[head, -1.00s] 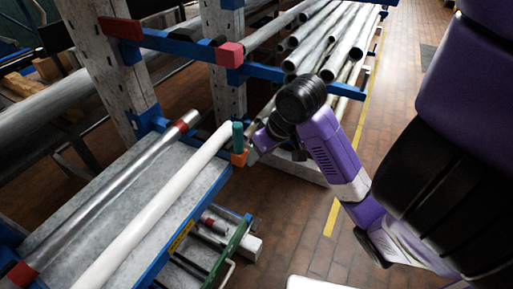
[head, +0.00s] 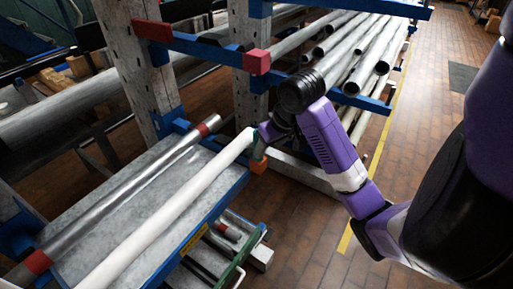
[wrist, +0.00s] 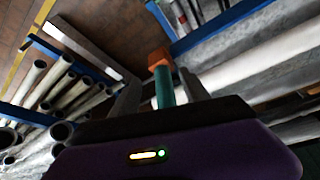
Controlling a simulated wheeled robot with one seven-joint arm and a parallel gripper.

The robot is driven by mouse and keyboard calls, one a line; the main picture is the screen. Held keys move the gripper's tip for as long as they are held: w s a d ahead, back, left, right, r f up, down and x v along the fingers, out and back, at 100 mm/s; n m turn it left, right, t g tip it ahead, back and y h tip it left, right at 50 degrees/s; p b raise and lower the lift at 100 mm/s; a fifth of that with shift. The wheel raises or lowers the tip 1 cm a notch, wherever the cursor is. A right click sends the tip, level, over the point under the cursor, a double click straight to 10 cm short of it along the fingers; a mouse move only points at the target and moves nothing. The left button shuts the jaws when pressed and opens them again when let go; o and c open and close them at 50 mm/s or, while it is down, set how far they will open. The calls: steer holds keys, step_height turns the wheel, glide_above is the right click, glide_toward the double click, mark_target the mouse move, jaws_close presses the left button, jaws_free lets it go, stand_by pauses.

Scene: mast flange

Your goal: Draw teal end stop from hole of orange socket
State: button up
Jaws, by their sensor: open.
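The teal end stop (wrist: 164,88) is a short rod standing in the orange socket (wrist: 158,57) at the end of the blue rack arm. In the head view the orange socket (head: 260,165) shows at the rack corner, and the teal stop (head: 258,150) is mostly hidden by my gripper (head: 264,138). In the wrist view the stop stands between the two grey fingers of my gripper (wrist: 163,90). The fingers are open, one on each side of it. I cannot tell whether either finger touches it.
A white tube (head: 165,210) and a steel tube with red bands (head: 130,195) lie on the rack beside the socket. Steel pipes (head: 350,45) fill the rack behind. A red-capped blue arm (head: 257,62) sticks out above left of my wrist.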

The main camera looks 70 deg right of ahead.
steer(key=w+d, duration=0.1)
steer(key=w, duration=0.1)
steer(key=w+d, duration=0.2)
steer(key=shift+f, duration=0.15)
steer(key=x, duration=0.3)
steer(key=shift+a+f, duration=0.1)
steer(key=shift+f, duration=0.15)
steer(key=shift+w+f, duration=0.2)
steer(key=shift+f, duration=0.3)
jaws_close()
